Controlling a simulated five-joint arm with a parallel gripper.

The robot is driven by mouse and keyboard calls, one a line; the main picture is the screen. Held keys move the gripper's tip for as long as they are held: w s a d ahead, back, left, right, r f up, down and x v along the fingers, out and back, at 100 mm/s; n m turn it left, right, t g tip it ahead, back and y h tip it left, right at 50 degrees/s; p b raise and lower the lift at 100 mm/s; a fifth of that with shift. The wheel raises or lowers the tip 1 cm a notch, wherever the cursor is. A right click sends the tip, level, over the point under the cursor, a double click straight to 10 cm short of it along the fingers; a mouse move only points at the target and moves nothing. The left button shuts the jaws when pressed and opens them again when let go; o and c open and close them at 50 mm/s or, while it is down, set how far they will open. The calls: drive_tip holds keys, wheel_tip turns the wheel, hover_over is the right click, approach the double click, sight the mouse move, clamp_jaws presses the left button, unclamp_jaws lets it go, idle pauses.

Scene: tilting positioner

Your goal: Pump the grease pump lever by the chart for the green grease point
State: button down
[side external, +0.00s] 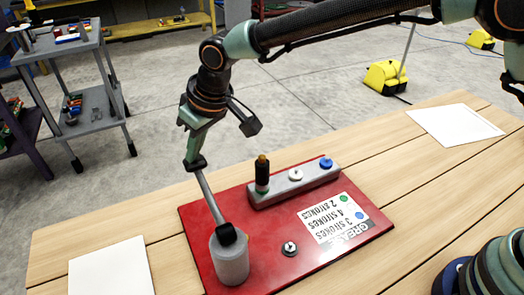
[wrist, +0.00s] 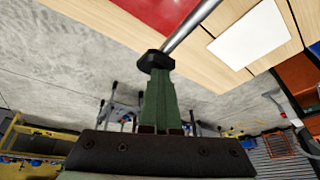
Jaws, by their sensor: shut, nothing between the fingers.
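A grey pump cylinder (side external: 229,262) stands on a red board (side external: 375,232). Its metal lever (side external: 210,202) slants up from a black pivot to a dark end knob (side external: 195,164). My gripper (side external: 195,158) is shut at that knob, and they seem to touch. In the wrist view, the green fingers end at the black knob (wrist: 154,62), with the rod running up right. The upside-down chart (side external: 335,217) reads 2, 4 and 3 strokes; its green dot appears beside "2 strokes". A dark brass-topped fitting (side external: 262,172) stands over the green point on the grey block (side external: 314,181).
The block also carries a white point (side external: 296,174) and a blue point (side external: 326,163). A small round fitting (side external: 290,249) sits on the board. White sheets lie at left (side external: 110,268) and far right (side external: 455,125). Dark stacked rings (side external: 495,262) stand at bottom right.

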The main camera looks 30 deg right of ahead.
wheel_tip(320, 180, up, 12)
drive_tip(key=shift+f, duration=0.15)
idle(0.8)
drive_tip(key=shift+f, duration=0.25)
idle(0.4)
hover_over(198, 162)
drive_tip(key=shift+w+a+f, duration=0.1)
drive_tip(key=shift+w+f, duration=0.05)
drive_tip(key=shift+f, duration=1.45)
drive_tip(key=shift+w+f, duration=0.1)
drive_tip(key=shift+f, duration=1.5)
drive_tip(key=shift+f, duration=0.9)
drive_tip(key=shift+s+f, duration=0.15)
drive_tip(key=shift+f, duration=3.05)
wheel_tip(198, 162, up, 15)
